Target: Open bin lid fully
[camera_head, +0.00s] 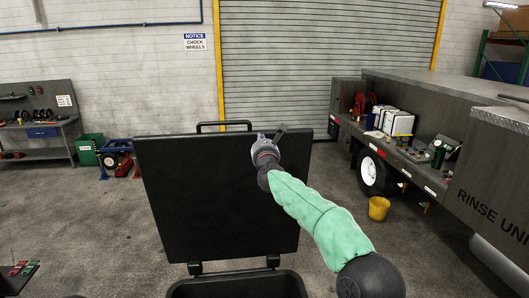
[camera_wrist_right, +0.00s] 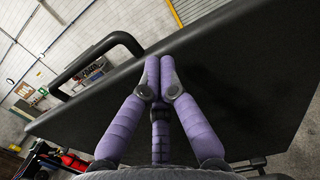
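The black bin lid (camera_head: 195,195) stands raised, close to upright, above the black bin (camera_head: 240,287), whose rim shows at the bottom of the head view. The lid's bar handle (camera_head: 223,123) is at its far top edge and also shows in the right wrist view (camera_wrist_right: 95,55). My right gripper (camera_head: 268,143) is in front of the lid's near face, close to the top edge and right of the handle. In the right wrist view its purple fingers (camera_wrist_right: 160,68) are together, with nothing visible between them; contact with the lid cannot be told. My left gripper is not in view.
A grey rinse unit truck (camera_head: 480,180) stands at the right, with a yellow bucket (camera_head: 379,208) beside its wheel. A workbench (camera_head: 40,130) and green bin (camera_head: 89,150) are at the far left. Open floor lies behind the lid.

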